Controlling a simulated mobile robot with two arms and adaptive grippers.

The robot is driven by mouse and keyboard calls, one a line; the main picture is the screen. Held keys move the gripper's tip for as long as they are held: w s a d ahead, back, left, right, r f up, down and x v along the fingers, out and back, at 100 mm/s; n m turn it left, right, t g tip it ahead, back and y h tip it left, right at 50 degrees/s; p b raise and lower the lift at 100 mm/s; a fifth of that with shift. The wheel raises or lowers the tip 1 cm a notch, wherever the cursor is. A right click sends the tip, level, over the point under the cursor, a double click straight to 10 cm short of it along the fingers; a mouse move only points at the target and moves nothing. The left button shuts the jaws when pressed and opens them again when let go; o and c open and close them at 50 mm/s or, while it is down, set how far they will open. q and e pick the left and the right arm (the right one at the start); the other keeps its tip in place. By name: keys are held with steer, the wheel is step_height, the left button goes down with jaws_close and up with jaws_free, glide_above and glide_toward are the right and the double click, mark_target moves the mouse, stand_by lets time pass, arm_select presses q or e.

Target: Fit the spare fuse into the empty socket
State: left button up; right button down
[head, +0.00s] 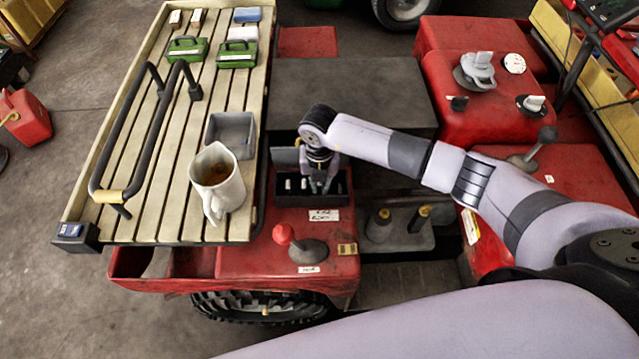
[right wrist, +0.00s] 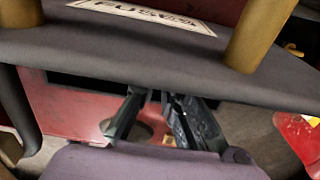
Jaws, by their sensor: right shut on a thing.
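The black fuse box (head: 300,201) is set in the red body in the head view, with its lid (head: 285,157) raised behind it. Pale fuses (head: 288,184) stand in its left part. My right gripper (head: 321,188) points down over the box's right part, its fingertips at the row of sockets. In the right wrist view its fingers (right wrist: 158,112) are close together. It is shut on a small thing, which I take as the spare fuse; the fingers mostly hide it. I cannot see the empty socket or whether the fuse is in it. My left gripper is out of view.
A red-knobbed lever (head: 284,234) stands just in front of the box. A slatted rack (head: 150,215) at left holds a mug (head: 217,182) with brown liquid, a grey tray (head: 232,130) and green cases (head: 187,50). Two capped posts (head: 380,225) stand to the right.

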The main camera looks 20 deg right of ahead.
steer(key=shift+f+b, duration=0.3)
steer(key=shift+f, duration=0.2)
steer(key=c, duration=1.6)
jaws_free()
steer(key=shift+c, duration=0.2)
steer(key=shift+r, duration=0.2)
step_height(320, 180, up, 12)
steer(key=shift+f, duration=0.15)
